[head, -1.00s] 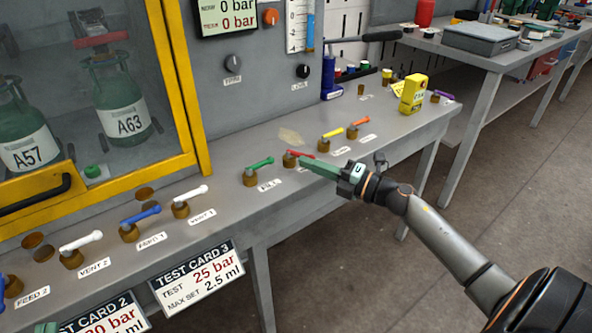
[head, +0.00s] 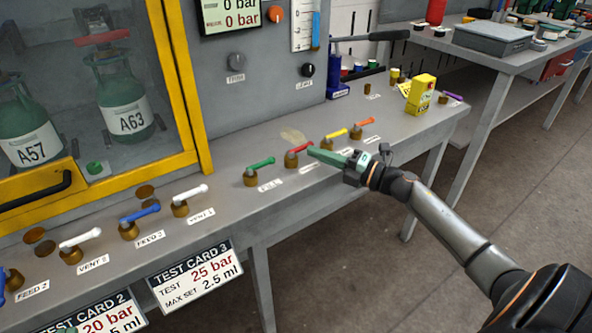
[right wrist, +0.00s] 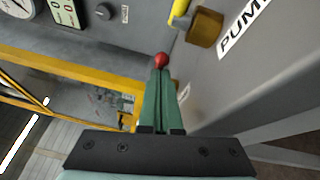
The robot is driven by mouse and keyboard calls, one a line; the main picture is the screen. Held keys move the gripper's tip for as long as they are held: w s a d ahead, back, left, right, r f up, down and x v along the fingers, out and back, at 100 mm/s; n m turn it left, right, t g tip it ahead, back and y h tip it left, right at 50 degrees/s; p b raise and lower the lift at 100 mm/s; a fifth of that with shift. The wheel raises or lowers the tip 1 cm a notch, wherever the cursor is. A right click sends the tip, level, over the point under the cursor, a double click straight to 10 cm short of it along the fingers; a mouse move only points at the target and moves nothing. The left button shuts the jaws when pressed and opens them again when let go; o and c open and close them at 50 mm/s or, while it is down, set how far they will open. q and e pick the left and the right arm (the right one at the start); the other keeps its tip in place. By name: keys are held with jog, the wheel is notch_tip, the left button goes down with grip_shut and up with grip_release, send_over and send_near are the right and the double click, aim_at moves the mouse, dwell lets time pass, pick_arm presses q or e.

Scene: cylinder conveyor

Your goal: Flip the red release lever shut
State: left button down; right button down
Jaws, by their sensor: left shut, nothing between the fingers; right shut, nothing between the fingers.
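The red release lever (head: 299,148) sits on a brass base on the bench, between the green and yellow levers. Its handle slants up to the right, about parallel to its neighbours. My right gripper (head: 312,151) is shut and empty, its green fingertips just right of the handle's tip. In the right wrist view the lever's red ball end (right wrist: 161,60) shows right at the shut fingertips (right wrist: 161,72); I cannot tell whether they touch. Only a small green tip of what seems my left gripper (head: 68,330) shows at the bottom edge.
A green lever (head: 261,163) stands to the left and a yellow lever (head: 337,133) and an orange lever (head: 363,122) to the right, close by. A yellow box (head: 421,94) stands further right. A yellow-framed cabinet (head: 185,90) rises behind on the left.

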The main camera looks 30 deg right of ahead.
pick_arm(q)
jog(key=shift+r, duration=0.2)
pick_arm(e)
jog(key=shift+w+d+r, duration=0.2)
jog(key=shift+w+d, duration=0.05)
jog(key=shift+d, duration=0.1)
pick_arm(q)
jog(key=shift+s, duration=0.15)
pick_arm(e)
jog(key=shift+s+f, duration=0.1)
